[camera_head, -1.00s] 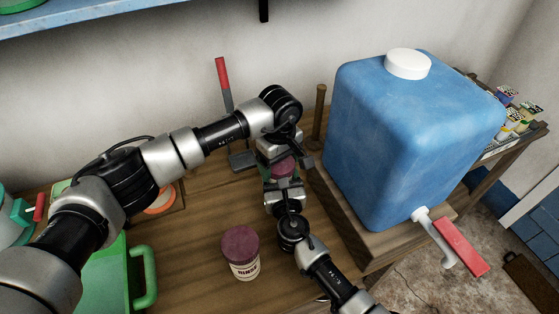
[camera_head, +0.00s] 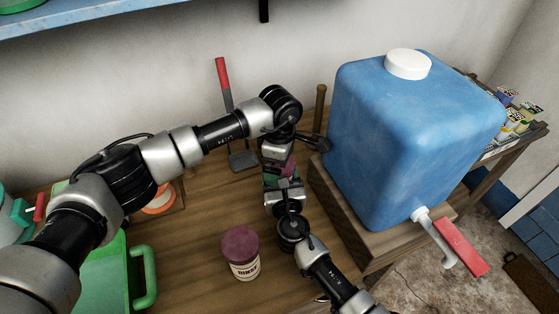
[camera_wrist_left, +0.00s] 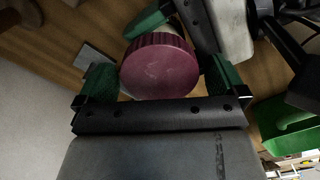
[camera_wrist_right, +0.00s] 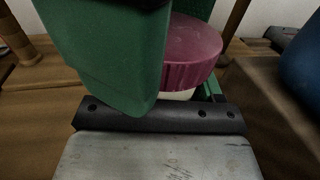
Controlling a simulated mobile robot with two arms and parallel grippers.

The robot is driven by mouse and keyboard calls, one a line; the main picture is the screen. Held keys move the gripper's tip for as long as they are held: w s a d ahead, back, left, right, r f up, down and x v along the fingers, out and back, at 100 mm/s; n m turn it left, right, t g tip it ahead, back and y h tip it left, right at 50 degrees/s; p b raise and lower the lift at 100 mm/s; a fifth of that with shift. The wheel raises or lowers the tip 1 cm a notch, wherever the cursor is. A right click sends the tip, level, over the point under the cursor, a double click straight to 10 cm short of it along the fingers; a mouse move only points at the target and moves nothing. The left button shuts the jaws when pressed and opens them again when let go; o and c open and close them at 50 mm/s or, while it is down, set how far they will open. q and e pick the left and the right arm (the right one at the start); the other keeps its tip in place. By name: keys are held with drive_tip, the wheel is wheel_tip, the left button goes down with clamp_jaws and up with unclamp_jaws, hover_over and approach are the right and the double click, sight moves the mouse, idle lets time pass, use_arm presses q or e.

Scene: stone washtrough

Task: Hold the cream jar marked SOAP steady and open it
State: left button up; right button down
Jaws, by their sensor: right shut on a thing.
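The jar has a ridged maroon lid, seen in the left wrist view (camera_wrist_left: 158,66) and the right wrist view (camera_wrist_right: 190,52). In the head view only a sliver of the lid (camera_head: 287,170) shows between my grippers. Its body and label are mostly hidden. A little pale body shows under the lid in the right wrist view. My right gripper (camera_head: 284,187) is shut on the jar body below the lid. My left gripper (camera_head: 282,160) is over the jar, its green fingers open on either side of the lid, with narrow gaps visible.
A jar marked RINSE (camera_head: 240,252) with a maroon lid stands on the table in front. A large blue container (camera_head: 410,140) with a white cap and red-handled tap stands close on the right. A red-handled tool (camera_head: 226,100) leans behind. A green bin (camera_head: 105,285) is at left.

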use_arm(q)
drive_tip(key=shift+r, duration=2.35)
wheel_tip(320, 180, up, 3)
drive_tip(key=m, duration=0.5)
drive_tip(key=shift+f+m, duration=0.1)
drive_tip(key=shift+m, duration=0.2)
wheel_tip(320, 180, down, 8)
drive_tip(key=shift+r, duration=0.25)
drive_tip(key=shift+c, duration=0.2)
drive_tip(key=c, duration=0.9)
drive_tip(key=n, duration=0.6)
drive_tip(key=shift+n, duration=0.4)
